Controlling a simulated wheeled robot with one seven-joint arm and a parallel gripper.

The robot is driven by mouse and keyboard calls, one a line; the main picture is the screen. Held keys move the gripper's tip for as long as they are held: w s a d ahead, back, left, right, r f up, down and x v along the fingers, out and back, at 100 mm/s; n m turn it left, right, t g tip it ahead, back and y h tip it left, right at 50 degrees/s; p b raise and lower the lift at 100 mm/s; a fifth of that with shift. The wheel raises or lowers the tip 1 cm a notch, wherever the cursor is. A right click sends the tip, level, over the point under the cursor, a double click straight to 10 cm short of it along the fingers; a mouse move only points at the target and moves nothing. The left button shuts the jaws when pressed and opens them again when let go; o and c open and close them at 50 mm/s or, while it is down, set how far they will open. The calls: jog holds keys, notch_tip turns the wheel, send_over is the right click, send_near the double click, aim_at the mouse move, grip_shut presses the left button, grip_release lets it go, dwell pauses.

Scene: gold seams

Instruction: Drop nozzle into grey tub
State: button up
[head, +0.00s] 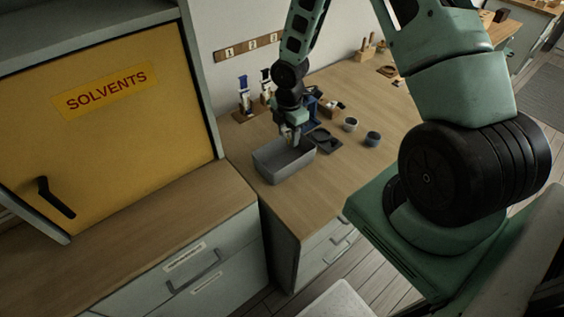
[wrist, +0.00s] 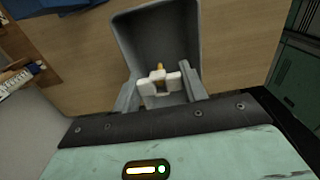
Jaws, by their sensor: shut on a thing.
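The grey tub (head: 270,172) is an open rectangular bin on the wooden bench, near its left end. It also shows in the wrist view (wrist: 124,35), ahead of the fingers. My gripper (head: 294,142) points down over the back part of the tub in the head view. In the wrist view my gripper (wrist: 160,90) is shut on the nozzle (wrist: 159,78), a small white piece with a gold tip. The nozzle is seen against the tub's dark inside. Its height over the tub floor is hard to tell. In the head view the nozzle cannot be made out.
Small grey cups (head: 372,138) and a dark round-holed holder (head: 324,138) stand right of the tub. Bottle-like items on stands (head: 243,92) are behind it. A yellow solvents cabinet (head: 110,120) rises at left. The bench's front middle is clear.

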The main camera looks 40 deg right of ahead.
aim_at(288, 143)
notch_tip(288, 143, down, 4)
jog(key=b, duration=0.3)
jog(key=shift+f, duration=0.1)
jog(key=o, duration=0.8)
jog(key=shift+o, duration=0.2)
notch_tip(288, 143, up, 18)
jog(key=shift+f, duration=0.2)
jog(key=shift+a, duration=0.1)
